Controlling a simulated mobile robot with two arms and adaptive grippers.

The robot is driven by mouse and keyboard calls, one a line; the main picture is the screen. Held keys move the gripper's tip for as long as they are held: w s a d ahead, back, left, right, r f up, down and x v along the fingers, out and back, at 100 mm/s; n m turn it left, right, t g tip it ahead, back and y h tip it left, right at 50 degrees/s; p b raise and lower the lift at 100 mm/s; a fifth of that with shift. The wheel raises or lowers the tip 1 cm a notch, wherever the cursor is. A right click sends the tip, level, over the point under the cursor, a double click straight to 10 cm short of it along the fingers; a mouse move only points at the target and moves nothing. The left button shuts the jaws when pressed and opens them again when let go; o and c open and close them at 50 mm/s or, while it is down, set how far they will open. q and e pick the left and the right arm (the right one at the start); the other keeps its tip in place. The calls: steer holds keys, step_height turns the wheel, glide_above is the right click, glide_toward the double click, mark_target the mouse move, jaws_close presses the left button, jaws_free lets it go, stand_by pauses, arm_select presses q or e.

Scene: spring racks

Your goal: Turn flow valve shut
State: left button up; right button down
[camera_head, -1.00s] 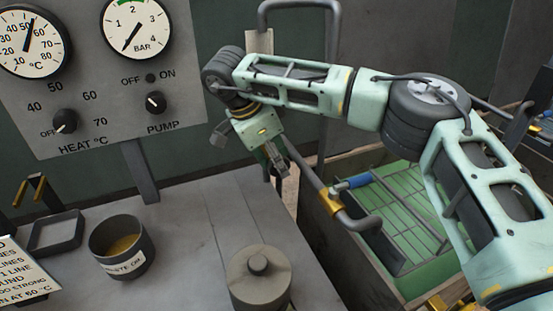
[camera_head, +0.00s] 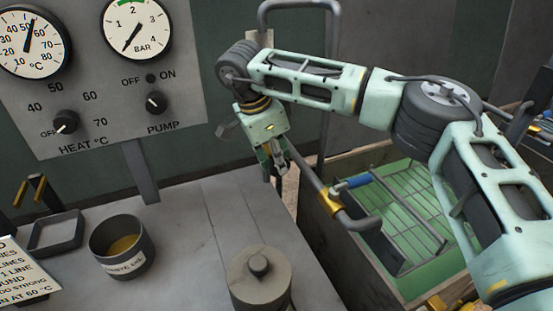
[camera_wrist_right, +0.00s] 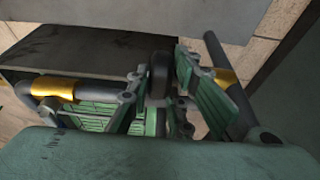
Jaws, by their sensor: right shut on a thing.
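My right gripper (camera_head: 275,166) points down by the pipe (camera_head: 305,165) at the bench's right edge. In the right wrist view its green fingers (camera_wrist_right: 160,100) are closed around a dark rounded knob (camera_wrist_right: 160,70) on or against the pipe; I cannot tell if this is the flow valve. The pipe has a brass fitting (camera_head: 328,201), also in the wrist view (camera_wrist_right: 53,88), with a blue-handled lever (camera_head: 351,183) beside it. The fingers hide where the knob meets the pipe. My left gripper is not in view.
A green-floored crate (camera_head: 440,280) stands right of the pipe. On the grey bench (camera_head: 185,235) are a lidded pot (camera_head: 258,285), a labelled cup (camera_head: 122,245) and a square tray (camera_head: 55,232). A gauge panel (camera_head: 100,110) stands behind. The bench's middle is clear.

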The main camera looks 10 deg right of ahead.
steer(key=shift+w+d+g+y, duration=0.1)
steer(key=shift+d+g+y, duration=0.1)
steer(key=shift+y, duration=0.75)
steer(key=shift+d+g+y, duration=0.15)
steer(key=shift+y, duration=0.85)
steer(key=shift+w+d+g+y, duration=0.1)
steer(key=shift+d+g+y, duration=0.1)
steer(key=shift+y, duration=0.75)
steer(key=c, duration=1.6)
jaws_free()
steer(key=shift+s, duration=0.1)
steer(key=v, duration=0.3)
steer(key=a+v, duration=0.1)
steer(key=v, duration=0.2)
steer(key=a+v, duration=0.1)
steer(key=v, duration=0.2)
steer(key=shift+s+r, duration=0.15)
steer(key=shift+r, duration=0.45)
steer(key=shift+d, duration=0.1)
